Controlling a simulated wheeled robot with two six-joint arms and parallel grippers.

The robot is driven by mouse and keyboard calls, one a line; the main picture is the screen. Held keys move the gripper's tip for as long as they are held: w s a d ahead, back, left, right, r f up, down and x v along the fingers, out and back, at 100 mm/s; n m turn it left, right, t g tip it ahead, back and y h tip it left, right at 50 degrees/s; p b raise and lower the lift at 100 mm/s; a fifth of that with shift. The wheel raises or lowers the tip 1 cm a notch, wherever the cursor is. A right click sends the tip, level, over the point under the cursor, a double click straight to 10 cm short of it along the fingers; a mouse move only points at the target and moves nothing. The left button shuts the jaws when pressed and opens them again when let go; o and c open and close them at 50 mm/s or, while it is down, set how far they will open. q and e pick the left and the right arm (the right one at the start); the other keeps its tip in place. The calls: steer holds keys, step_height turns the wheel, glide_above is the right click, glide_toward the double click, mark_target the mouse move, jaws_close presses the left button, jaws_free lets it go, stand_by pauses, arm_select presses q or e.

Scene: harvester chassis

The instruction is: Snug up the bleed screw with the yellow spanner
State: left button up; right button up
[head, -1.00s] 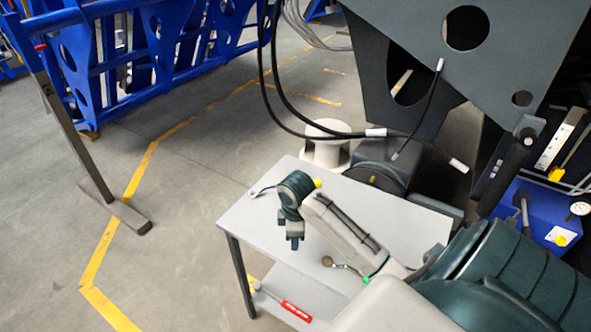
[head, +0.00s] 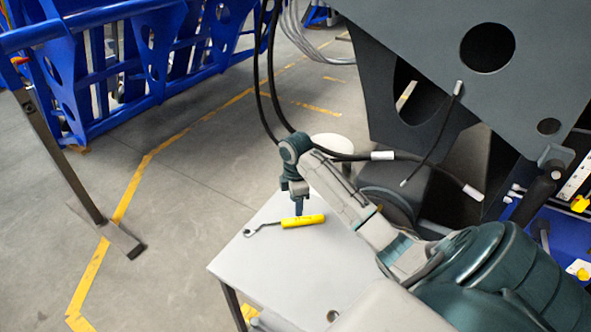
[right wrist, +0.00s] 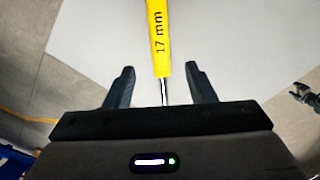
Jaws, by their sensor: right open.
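The yellow spanner (head: 303,221) lies on the pale table top (head: 290,270). Its metal jaw end points left in the head view. My right gripper (head: 299,211) points down at the spanner's handle. In the right wrist view the gripper (right wrist: 160,74) is open, its two dark fingers apart. The yellow handle (right wrist: 158,38), marked 17 mm, and its thin metal shank lie in line with the gap between them. Neither finger visibly touches the spanner. I cannot make out the bleed screw.
The dark grey chassis (head: 440,45) with hanging black hoses (head: 385,156) stands behind the table to the right. A blue frame (head: 125,60) and a dark post (head: 62,160) stand at left. A small round thing (head: 333,316) sits on the table near the bottom.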

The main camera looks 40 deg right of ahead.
mark_target(296, 220)
step_height(296, 220, down, 2)
steer(key=shift+s+a, duration=0.15)
steer(key=shift+f, duration=0.35)
step_height(296, 220, down, 4)
steer(key=shift+f+p, duration=0.2)
steer(key=shift+p, duration=0.9)
steer(key=shift+f, duration=0.45)
steer(key=shift+c, duration=0.2)
arm_select(q)
steer(key=shift+s+a+r, duration=0.15)
steer(key=shift+s+r, duration=0.2)
steer(key=shift+r, duration=0.3)
steer(key=shift+s+a+r, duration=0.1)
steer(key=shift+s+r, duration=0.25)
steer(key=shift+r, duration=0.25)
arm_select(e)
jaws_close()
